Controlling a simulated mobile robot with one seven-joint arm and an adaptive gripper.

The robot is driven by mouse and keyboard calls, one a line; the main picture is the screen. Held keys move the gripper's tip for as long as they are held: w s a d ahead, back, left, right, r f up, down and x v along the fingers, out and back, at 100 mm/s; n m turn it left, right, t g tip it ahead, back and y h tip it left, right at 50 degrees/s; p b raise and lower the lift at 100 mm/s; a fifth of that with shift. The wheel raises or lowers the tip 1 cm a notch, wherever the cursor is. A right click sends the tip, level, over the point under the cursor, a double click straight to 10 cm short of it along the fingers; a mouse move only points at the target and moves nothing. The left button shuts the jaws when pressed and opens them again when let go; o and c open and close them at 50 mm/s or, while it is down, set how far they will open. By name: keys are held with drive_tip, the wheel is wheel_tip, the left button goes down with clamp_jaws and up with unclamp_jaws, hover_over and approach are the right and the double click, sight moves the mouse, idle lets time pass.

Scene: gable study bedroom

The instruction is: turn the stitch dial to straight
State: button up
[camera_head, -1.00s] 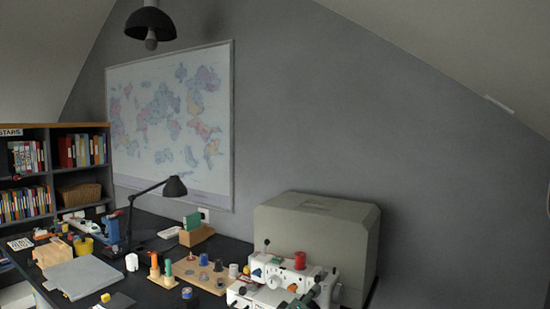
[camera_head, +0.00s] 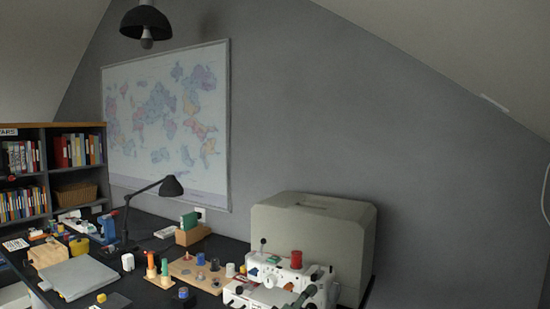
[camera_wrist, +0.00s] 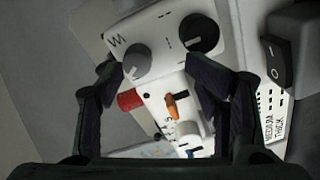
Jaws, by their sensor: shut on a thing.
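The white sewing machine (camera_head: 268,278) stands at the right of the desk in the head view. In the wrist view its white face (camera_wrist: 160,35) carries a grey stitch dial (camera_wrist: 137,64), with a zigzag mark at its upper left and dashes at its upper right. A black dial (camera_wrist: 198,34) sits to the right. The dial's pointer is too dim to read.
An orange lever (camera_wrist: 172,106) and a red part (camera_wrist: 129,101) lie close to my fingers. A black rocker switch (camera_wrist: 274,62) is at the right. A grey case (camera_head: 315,225) stands behind the machine. A thread spool board (camera_head: 205,283) is to its left.

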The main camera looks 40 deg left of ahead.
drive_tip(key=s, duration=0.5)
drive_tip(key=shift+s+d+f, duration=0.1)
drive_tip(key=shift+s+f, duration=0.2)
drive_tip(key=shift+f, duration=0.1)
drive_tip(key=shift+w+d, duration=0.1)
drive_tip(key=shift+w, duration=0.1)
